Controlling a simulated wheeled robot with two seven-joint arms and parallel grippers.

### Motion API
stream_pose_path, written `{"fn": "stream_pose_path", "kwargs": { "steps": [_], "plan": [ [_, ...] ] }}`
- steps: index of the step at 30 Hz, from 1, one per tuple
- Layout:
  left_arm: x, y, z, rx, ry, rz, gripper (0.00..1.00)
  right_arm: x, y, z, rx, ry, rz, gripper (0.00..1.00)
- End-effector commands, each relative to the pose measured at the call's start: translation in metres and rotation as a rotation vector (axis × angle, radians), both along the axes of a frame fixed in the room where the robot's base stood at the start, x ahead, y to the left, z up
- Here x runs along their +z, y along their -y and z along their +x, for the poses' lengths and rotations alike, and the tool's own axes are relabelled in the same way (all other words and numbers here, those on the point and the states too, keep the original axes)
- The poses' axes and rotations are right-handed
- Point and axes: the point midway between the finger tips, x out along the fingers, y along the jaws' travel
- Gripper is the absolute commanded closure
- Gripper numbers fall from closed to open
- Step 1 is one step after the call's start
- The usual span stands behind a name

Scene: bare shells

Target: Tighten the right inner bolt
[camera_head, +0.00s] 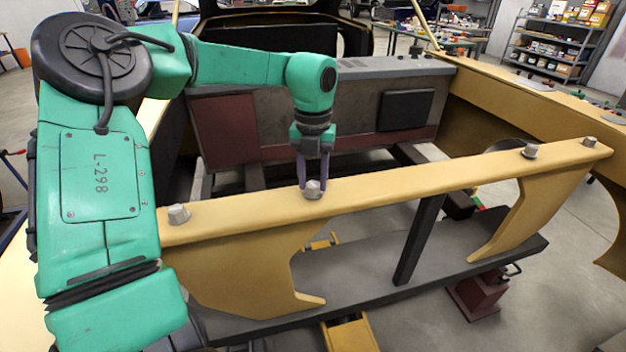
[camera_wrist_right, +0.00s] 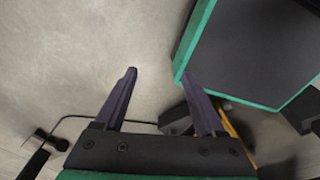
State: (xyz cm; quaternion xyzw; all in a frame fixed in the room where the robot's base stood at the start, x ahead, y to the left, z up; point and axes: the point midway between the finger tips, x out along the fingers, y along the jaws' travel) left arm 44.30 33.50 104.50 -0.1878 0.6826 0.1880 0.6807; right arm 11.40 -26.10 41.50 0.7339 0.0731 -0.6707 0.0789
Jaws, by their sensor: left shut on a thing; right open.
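A yellow crossbeam (camera_head: 420,182) runs across the head view with grey bolts along its top. One bolt (camera_head: 178,214) is at the left end, and another bolt (camera_head: 313,190) is second from the left. A third bolt (camera_head: 530,151) and an end bolt (camera_head: 589,142) stand at the right. My left gripper (camera_head: 314,181) points down, with its dark fingers shut on the second bolt from the left. My right gripper (camera_wrist_right: 160,85) shows in the right wrist view, open and empty, with its fingers wide apart above the floor.
A grey and dark red box-like body (camera_head: 300,110) stands behind the beam. A dark platform (camera_head: 350,275) and a dark post (camera_head: 420,240) are below it. Shelves (camera_head: 560,45) stand at the back right. The beam is clear between the second and third bolts.

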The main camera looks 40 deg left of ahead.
Motion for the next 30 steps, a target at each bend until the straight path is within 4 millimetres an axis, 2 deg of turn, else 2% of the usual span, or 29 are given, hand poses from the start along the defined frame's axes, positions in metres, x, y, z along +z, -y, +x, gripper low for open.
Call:
{"fn": "stream_pose_path", "kwargs": {
  "steps": [30],
  "plan": [
    [0.0045,-0.0005,0.0024,-0.960,0.010,0.004,1.00,0.0056,-0.0020,0.0004,-0.001,0.000,0.003,0.28]
  ]
}}
